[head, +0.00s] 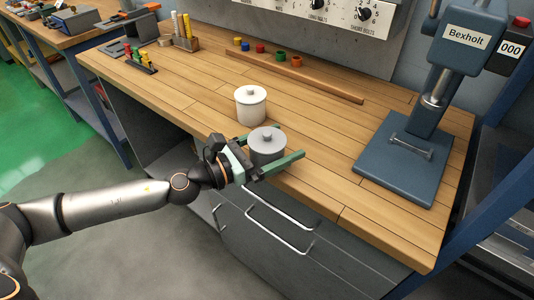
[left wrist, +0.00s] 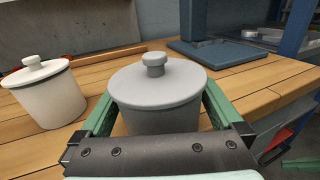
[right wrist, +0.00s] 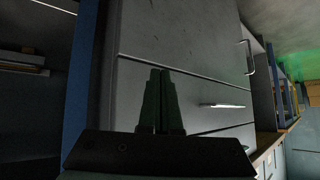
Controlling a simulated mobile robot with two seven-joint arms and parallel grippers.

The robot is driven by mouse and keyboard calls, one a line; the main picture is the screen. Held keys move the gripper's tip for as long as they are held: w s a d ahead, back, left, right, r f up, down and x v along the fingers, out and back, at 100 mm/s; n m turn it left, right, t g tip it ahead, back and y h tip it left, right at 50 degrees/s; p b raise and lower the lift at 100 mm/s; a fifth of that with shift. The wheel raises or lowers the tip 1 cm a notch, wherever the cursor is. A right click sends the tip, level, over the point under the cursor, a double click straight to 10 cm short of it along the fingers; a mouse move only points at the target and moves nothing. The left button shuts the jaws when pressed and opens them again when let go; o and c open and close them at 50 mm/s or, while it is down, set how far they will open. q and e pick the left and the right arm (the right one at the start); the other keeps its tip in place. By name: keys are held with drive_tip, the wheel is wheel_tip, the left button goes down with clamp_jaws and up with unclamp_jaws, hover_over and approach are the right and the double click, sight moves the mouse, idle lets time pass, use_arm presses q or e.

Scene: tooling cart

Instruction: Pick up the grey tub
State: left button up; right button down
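The grey tub (head: 267,148) is a round lidded pot with a knob, upright near the front edge of the wooden bench. My left gripper (head: 287,145) has its green fingers on either side of the tub. In the left wrist view the grey tub (left wrist: 157,95) stands between the two fingers (left wrist: 160,108), with small gaps seeming to show beside its body, so the gripper looks open. The tub's lower part is hidden by the gripper. My right gripper (right wrist: 160,100) is shut and empty, in front of the grey drawer fronts; it is not in the head view.
A white lidded tub (head: 250,106) stands just behind the grey one; it also shows in the left wrist view (left wrist: 48,95). A blue press (head: 410,155) stands at the right. A wooden strip (head: 320,84) and small coloured pieces (head: 260,48) lie behind. Drawer handles (head: 280,228) project below the bench.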

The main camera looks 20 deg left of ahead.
use_arm(q)
drive_tip(key=c, duration=1.1)
use_arm(e)
drive_tip(key=shift+w+a+r, duration=0.15)
drive_tip(key=shift+a, duration=0.05)
use_arm(q)
drive_tip(key=shift+r, duration=0.1)
